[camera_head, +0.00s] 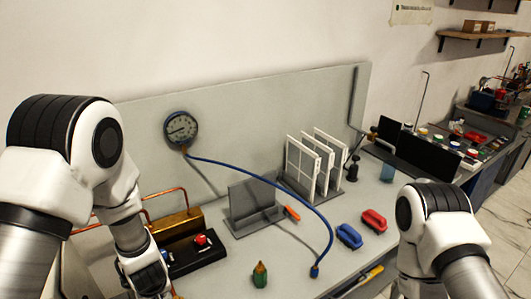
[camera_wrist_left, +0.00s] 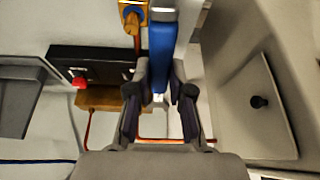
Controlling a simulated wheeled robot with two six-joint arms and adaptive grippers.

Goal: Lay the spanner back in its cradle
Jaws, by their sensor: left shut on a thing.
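My left gripper (camera_wrist_left: 161,92) is shut on the spanner (camera_wrist_left: 160,50), seen as a blue bar with a grey end in the left wrist view. The bar runs away from between the fingertips to the top edge. In the head view my left gripper (camera_head: 148,279) is low at the left, in front of the black block with the red knob; I cannot make out the spanner there. I cannot tell which thing is the cradle. My right arm enters at the right of the head view, but its gripper is not in view.
The black block (camera_head: 190,257) bears a red knob (camera_head: 201,239), near copper pipes (camera_head: 165,193). A brass fitting (camera_wrist_left: 133,17) is left of the spanner. A gauge (camera_head: 181,128) with a blue hose (camera_head: 262,178), a grey stand (camera_head: 253,200) and blue (camera_head: 349,236) and red (camera_head: 374,221) handles are nearby.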

